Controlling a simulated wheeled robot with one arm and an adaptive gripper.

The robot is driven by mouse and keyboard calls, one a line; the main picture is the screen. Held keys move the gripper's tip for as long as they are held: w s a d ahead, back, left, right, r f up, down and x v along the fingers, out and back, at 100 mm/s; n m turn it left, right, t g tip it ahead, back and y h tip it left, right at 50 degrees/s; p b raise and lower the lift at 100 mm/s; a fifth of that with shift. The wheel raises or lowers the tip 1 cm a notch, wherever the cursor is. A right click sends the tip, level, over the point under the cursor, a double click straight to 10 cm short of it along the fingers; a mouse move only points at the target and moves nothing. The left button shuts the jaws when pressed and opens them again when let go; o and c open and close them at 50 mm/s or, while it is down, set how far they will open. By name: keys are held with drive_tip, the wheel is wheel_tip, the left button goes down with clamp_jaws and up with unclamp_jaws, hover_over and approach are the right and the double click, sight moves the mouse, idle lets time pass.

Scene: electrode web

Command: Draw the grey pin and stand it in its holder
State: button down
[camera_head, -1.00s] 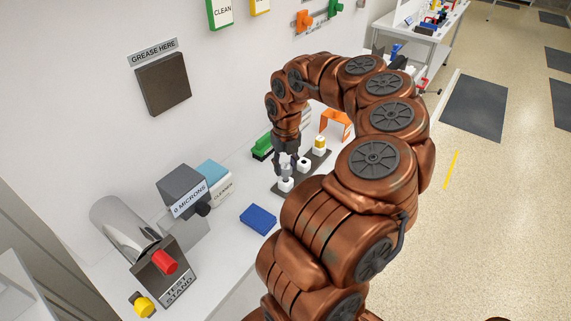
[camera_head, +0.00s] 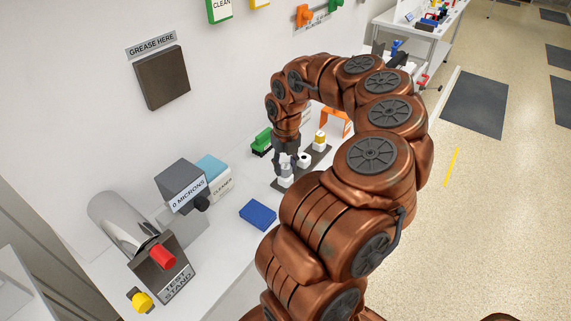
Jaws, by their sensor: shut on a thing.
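My gripper (camera_head: 286,159) points down over the dark strip at the back of the bench. It is shut on the grey pin (camera_head: 286,171), whose light grey body shows just below the fingers. The pin is upright at the front white block (camera_head: 285,182). I cannot tell how deep it sits in it. A second white block (camera_head: 304,160) with a dark round hole in its top stands behind and to the right, empty. A yellow-topped piece (camera_head: 320,137) stands in another white block farther back. The fingers partly hide the pin.
A green block (camera_head: 261,142) lies left of the gripper, and an orange bracket (camera_head: 336,122) stands behind. A blue block (camera_head: 258,216) lies on the bench in front. The cleaner box (camera_head: 219,182) and the test stand (camera_head: 161,268) are to the left. My arm hides the bench's right side.

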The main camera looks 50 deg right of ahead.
sight(286, 167)
drive_tip(key=shift+f, duration=0.3)
drive_tip(key=c, duration=0.6)
unclamp_jaws()
wheel_tip(286, 167, up, 12)
idle(0.3)
drive_tip(key=shift+s, duration=0.2)
idle(0.8)
